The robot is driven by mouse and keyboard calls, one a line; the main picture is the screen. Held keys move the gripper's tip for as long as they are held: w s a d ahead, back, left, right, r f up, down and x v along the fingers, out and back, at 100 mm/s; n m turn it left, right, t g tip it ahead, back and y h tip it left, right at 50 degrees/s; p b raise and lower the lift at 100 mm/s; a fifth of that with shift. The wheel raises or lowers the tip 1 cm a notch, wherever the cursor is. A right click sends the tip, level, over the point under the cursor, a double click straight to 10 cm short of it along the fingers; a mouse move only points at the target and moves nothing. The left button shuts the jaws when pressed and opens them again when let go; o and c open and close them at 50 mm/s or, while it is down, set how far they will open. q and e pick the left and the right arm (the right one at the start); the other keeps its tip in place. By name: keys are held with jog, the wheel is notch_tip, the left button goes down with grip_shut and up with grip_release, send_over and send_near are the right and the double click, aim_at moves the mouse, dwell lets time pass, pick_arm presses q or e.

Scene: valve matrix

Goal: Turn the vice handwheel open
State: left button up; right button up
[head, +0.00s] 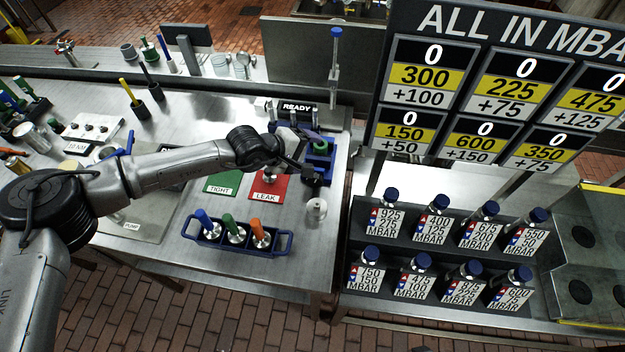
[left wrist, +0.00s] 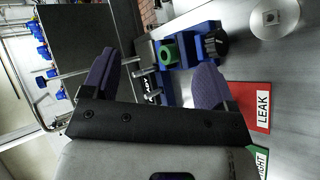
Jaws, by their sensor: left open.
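The blue vice (head: 322,163) stands at the right end of the steel bench and also shows in the left wrist view (left wrist: 193,40). A green round part (head: 320,144) sits in it, seen as a green ring in the wrist view (left wrist: 168,51). A dark round knob on the vice, apparently the handwheel (left wrist: 215,43), is right of the green part in the wrist view. My left gripper (head: 300,150) is close to the vice; its two purple fingers (left wrist: 158,68) are spread with nothing held between them. My right gripper is not in view.
The red LEAK mat (head: 266,194) and green TIGHT mat (head: 222,183) lie left of the vice. A blue rack with colored handles (head: 233,236) is nearer. A READY display (head: 296,107) stands behind. A shelf of labelled bottles (head: 440,232) is at right.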

aim_at(312, 180)
pick_arm(q)
jog(key=s+a+f+m+g+y, duration=0.2)
jog(key=a+f+m+y, duration=0.2)
jog(key=m, duration=0.4)
jog(key=shift+m, duration=0.3)
jog(key=x, duration=1.1)
jog(key=shift+w+d+f+b, duration=0.1)
jog(key=shift+d+f+b, duration=0.05)
jog(key=shift+f+b, duration=0.2)
jog(key=shift+x, duration=1.1)
jog(key=shift+c, duration=0.5)
